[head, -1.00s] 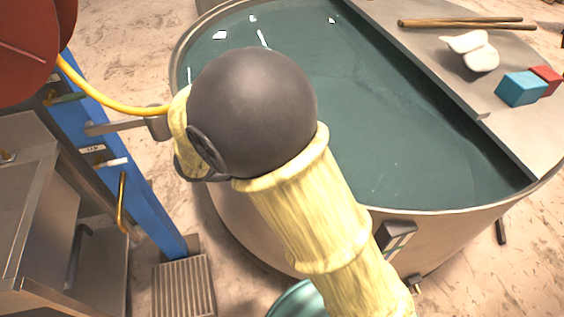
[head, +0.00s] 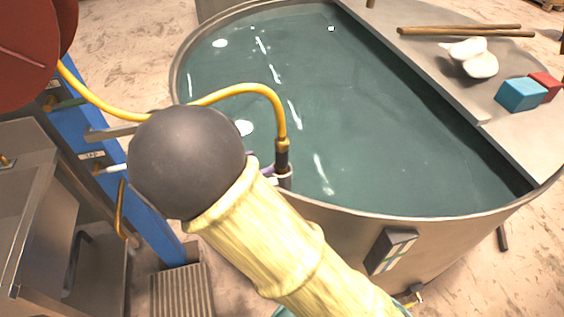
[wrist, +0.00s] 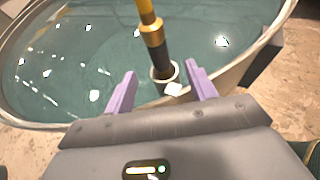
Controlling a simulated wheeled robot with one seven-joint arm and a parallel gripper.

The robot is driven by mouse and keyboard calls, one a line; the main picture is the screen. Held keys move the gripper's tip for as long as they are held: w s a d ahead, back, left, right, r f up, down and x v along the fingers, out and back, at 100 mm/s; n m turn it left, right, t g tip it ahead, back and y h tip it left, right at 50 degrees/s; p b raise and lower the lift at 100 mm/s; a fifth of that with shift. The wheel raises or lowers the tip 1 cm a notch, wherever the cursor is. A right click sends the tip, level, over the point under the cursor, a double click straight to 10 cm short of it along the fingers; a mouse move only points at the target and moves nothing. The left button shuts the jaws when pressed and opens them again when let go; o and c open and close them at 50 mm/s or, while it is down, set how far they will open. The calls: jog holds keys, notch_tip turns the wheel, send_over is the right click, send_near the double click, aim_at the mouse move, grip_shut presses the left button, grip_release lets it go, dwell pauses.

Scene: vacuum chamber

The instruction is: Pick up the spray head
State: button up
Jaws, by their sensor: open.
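The spray head (head: 283,158) is a dark upright handle with a brass collar on the end of a yellow hose (head: 243,90). It stands in a small ring holder at the near rim of the round water tank (head: 400,212). In the wrist view the spray head (wrist: 155,52) rises from the ring holder (wrist: 172,76). My gripper (wrist: 160,74) is open, with a purple finger on either side of the view of the spray head and holder. I cannot tell how far apart in depth they are. In the head view my arm hides most of the gripper.
A red hose reel (head: 28,50) and a blue post (head: 85,150) stand at the left. A metal shelf across the tank (head: 520,140) holds wooden sticks (head: 465,31), a white object (head: 475,58), a blue block (head: 520,94) and a red block (head: 546,84). A box (head: 391,250) is on the tank's outside.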

aim_at(279, 156)
jog(key=p+x, duration=0.1)
jog(key=x, duration=0.6)
jog(key=shift+w+d+f, duration=0.1)
jog(key=shift+w+d, duration=0.05)
jog(key=shift+w, duration=0.05)
jog(key=p+x, duration=0.2)
jog(key=x, duration=0.3)
jog(key=shift+w, duration=0.25)
grip_shut()
